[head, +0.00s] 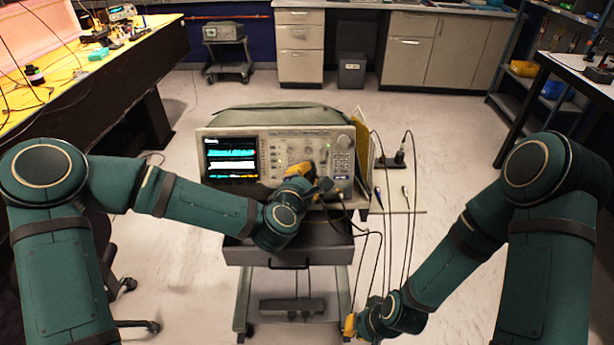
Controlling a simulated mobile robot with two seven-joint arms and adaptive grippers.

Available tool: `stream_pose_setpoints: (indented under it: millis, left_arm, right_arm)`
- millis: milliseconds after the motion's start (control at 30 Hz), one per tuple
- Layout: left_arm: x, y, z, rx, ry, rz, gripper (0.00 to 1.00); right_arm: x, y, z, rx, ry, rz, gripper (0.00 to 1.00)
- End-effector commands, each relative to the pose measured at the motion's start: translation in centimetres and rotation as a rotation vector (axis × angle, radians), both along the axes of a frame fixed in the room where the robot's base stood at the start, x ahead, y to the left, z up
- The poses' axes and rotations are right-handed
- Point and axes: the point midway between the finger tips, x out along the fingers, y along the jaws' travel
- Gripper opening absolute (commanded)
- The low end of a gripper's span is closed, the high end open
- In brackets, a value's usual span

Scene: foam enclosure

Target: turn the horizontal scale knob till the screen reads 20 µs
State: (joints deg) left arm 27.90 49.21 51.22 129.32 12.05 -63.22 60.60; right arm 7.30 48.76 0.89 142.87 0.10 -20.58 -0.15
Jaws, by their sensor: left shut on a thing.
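An oscilloscope (214,138) stands on a wheeled cart (250,252) in the middle of the head view. Its lit screen (231,158) shows cyan, white and yellow traces; the text on it is too small to read. My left gripper (312,176) is at the lower right part of the front panel, shut on a knob there. The gripper's orange parts and wrist hide that knob and nearby controls, so I cannot tell which knob it is. My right gripper (350,324) hangs low at the right of the cart, away from the oscilloscope; its fingers are too small to judge.
Several dark cables hang from the oscilloscope's right side, near a small side shelf (412,205), down towards my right arm. A yellow-topped bench (95,65) is at the left and a dark table (580,75) at the right. The floor behind the cart is clear.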

Motion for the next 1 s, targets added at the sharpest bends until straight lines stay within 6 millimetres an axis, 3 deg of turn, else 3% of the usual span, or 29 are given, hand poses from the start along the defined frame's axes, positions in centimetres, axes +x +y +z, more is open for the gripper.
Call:
stream_pose_setpoints:
  millis: [367,1000]
  left_arm:
    - [0.1,0.2,0.2,0.135,0.009,-0.053,0.0]
    - [0.3,0.3,0.5,0.662,0.046,-0.286,0.0]
  right_arm:
    - [-0.2,0.0,1.0,0.001,0.004,0.0,0.0]
    - [-0.8,0.1,4.3,0.004,0.019,0.004,0.0]
